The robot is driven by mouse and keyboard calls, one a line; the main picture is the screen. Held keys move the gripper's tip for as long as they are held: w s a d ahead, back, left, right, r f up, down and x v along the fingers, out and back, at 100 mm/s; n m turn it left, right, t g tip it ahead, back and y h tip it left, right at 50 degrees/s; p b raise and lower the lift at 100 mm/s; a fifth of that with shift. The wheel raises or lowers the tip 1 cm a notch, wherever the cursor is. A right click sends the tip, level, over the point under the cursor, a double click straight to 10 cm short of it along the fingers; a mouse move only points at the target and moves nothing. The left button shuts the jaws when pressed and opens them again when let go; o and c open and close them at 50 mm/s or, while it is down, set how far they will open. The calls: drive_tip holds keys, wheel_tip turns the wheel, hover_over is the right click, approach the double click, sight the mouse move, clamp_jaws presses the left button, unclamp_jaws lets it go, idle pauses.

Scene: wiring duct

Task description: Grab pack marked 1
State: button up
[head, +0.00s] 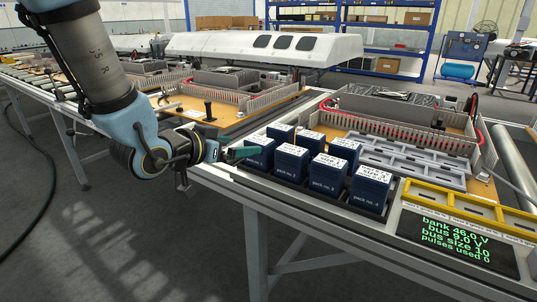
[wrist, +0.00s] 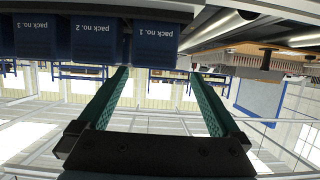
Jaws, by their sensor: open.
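Pack 1 is a dark blue box with a white top, leftmost in the front row in the head view (head: 258,151). In the upside-down wrist view, the label "pack no. 1" shows on pack 1 (wrist: 154,42). My gripper (head: 238,153) is open and empty, level, with green fingers pointing at this pack from the left. In the wrist view the fingertips (wrist: 158,74) lie either side of the pack's width, with the pack nearer the left finger. I cannot tell whether the tips overlap its sides.
Pack 2 (wrist: 97,40) and pack 3 (wrist: 36,38) stand beside it in the row. More blue packs (head: 345,152) stand behind. A grey slotted tray (head: 405,160), a yellow-framed strip (head: 470,207) and a display reading bank 46.0 V (head: 455,240) lie to the right.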

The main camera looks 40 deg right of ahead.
sight(253, 143)
drive_tip(key=shift+s+d+r+p, duration=0.1)
drive_tip(key=shift+s+d+p, duration=0.05)
drive_tip(key=shift+d+p, duration=0.55)
drive_tip(key=p+x, duration=0.1)
drive_tip(key=x, duration=0.3)
drive_tip(key=shift+d, duration=0.15)
drive_tip(key=shift+p+x, duration=0.6)
drive_tip(key=shift+x, duration=2.35)
drive_tip(key=shift+s, duration=0.2)
drive_tip(key=shift+c, duration=0.2)
